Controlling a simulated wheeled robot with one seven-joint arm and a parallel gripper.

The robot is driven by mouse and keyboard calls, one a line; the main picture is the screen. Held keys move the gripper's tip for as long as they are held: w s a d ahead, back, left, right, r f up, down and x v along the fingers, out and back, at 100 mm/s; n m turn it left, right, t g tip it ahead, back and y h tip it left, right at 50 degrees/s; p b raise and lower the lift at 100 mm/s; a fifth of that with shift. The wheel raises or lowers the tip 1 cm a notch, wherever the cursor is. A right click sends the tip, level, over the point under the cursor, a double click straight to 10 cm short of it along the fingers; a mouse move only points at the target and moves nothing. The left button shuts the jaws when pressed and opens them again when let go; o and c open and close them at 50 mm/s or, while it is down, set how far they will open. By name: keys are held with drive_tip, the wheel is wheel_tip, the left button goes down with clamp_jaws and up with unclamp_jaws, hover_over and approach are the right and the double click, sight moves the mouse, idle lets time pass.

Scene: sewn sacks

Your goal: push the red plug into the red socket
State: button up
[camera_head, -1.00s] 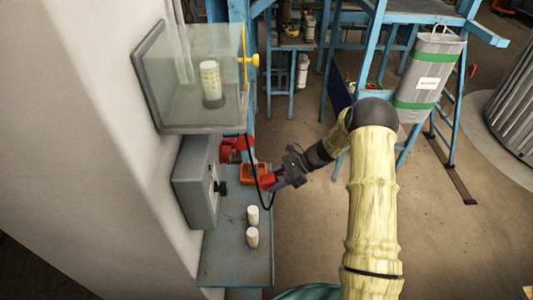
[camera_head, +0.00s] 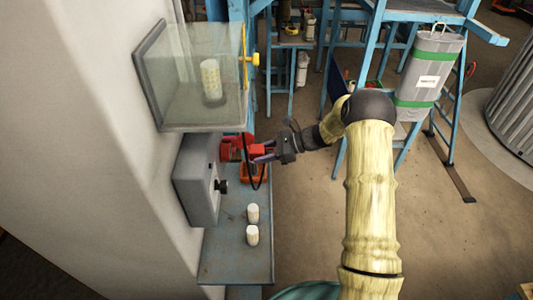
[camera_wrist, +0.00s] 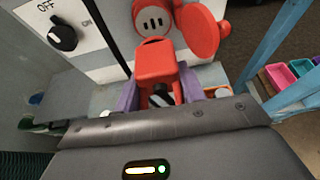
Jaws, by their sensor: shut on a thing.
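My gripper (camera_head: 266,157) is shut on the red plug (camera_head: 257,149), with a purple finger on each side of it. In the wrist view the red plug (camera_wrist: 156,62) points away from my gripper (camera_wrist: 158,88) toward the red socket (camera_wrist: 152,20). The socket's round face shows dark slots, and its red lid (camera_wrist: 202,32) is swung open to the right. The plug's front end lies just below the slots in the picture and is outside them. A black cable hangs around the plug in the head view.
A grey switch box (camera_head: 197,180) with a black knob (camera_wrist: 62,36) is left of the socket; the knob is near "OFF". Below are an orange-red tray (camera_head: 254,180) and two pale cylinders (camera_head: 252,214) on the blue shelf (camera_head: 235,262). A glass-fronted case (camera_head: 190,75) hangs above.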

sight(250, 153)
drive_tip(key=shift+w+a, duration=0.1)
drive_tip(key=shift+a, duration=2)
drive_tip(key=shift+r, duration=0.15)
drive_tip(key=shift+a, duration=0.55)
idle(0.9)
drive_tip(key=o, duration=1)
drive_tip(key=shift+d, duration=0.15)
